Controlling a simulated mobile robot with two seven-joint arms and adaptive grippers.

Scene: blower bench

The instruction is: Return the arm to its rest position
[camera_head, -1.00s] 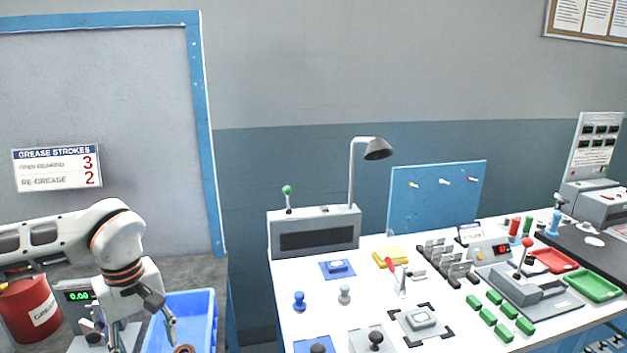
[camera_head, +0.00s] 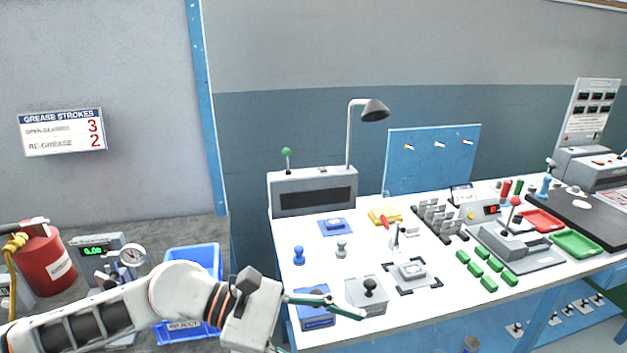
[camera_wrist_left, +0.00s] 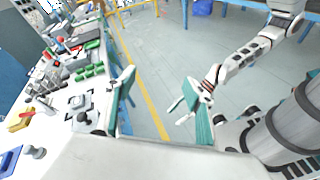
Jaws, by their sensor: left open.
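My left arm (camera_head: 105,318) reaches in from the lower left in the head view, low in front of the blue bin and the bench's left end. My left gripper (camera_head: 322,332) is at the bench's front left corner, beside the blue block and the grey block with a black knob. My right arm (camera_wrist_left: 245,58) shows at the upper right there. Its gripper is partly hidden behind one left finger, so its state is unclear.
The white bench (camera_head: 300,278) carries knobs, a fixture (camera_head: 411,272), green blocks (camera_head: 480,268), trays and a lamp (camera_head: 373,110). A blue bin (camera_head: 205,262), gauge (camera_head: 132,255) and red grease drum (camera_head: 45,260) stand at left. Open floor (camera_wrist_left: 165,50) lies beside the bench.

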